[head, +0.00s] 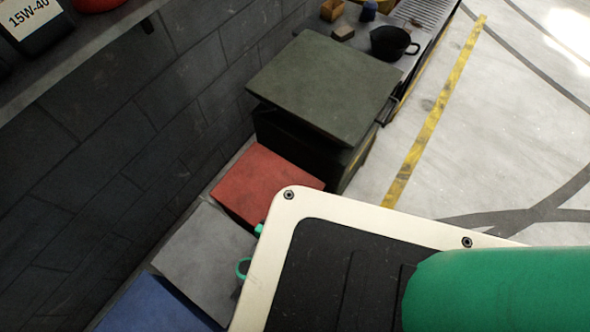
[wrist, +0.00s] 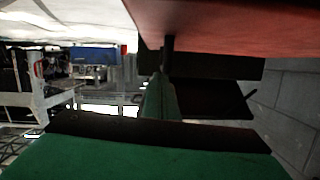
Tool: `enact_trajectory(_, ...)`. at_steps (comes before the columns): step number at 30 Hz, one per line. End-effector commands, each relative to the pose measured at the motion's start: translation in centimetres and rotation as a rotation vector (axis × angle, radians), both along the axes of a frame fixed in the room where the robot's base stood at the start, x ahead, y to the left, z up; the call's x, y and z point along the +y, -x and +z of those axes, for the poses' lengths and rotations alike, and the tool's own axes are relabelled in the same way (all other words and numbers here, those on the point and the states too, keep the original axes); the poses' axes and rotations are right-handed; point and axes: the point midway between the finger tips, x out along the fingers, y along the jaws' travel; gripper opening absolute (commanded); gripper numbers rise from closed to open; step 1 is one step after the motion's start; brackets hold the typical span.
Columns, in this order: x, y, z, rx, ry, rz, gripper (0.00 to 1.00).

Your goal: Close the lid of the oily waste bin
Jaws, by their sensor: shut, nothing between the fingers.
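The dark bin (head: 290,138) stands against the wall at the upper middle of the head view, with a wide grey-green lid (head: 325,82) over it. The lid overhangs the body and looks raised from it at the near side, with a dark gap between. No label is readable, so I cannot confirm it is the oily waste bin. In the wrist view, which looks upside down, a dark plate (wrist: 218,100), probably this lid, shows apart from a dark body. My gripper (wrist: 166,52) is shut and empty, near a red surface. The head view mostly hides it behind my own body.
A red-topped box (head: 262,185), a grey-topped box (head: 205,250) and a blue one (head: 158,308) line the wall beside the bin. Open floor with a yellow line (head: 435,115) lies to the right.

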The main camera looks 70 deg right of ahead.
Motion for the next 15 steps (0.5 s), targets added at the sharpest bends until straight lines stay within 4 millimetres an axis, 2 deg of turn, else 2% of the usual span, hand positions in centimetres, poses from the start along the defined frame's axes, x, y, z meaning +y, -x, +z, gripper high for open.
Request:
enact_trajectory(1,0.2,0.3,-0.7,0.007,-0.019,0.002,0.0)
enact_trajectory(4,0.2,0.4,0.4,0.005,-0.016,0.001,0.0)
enact_trajectory(10,0.6,0.6,4.1,-0.001,0.001,0.002,0.0)
enact_trajectory(15,4.2,-0.6,4.9,-0.001,0.0,0.007,0.0)
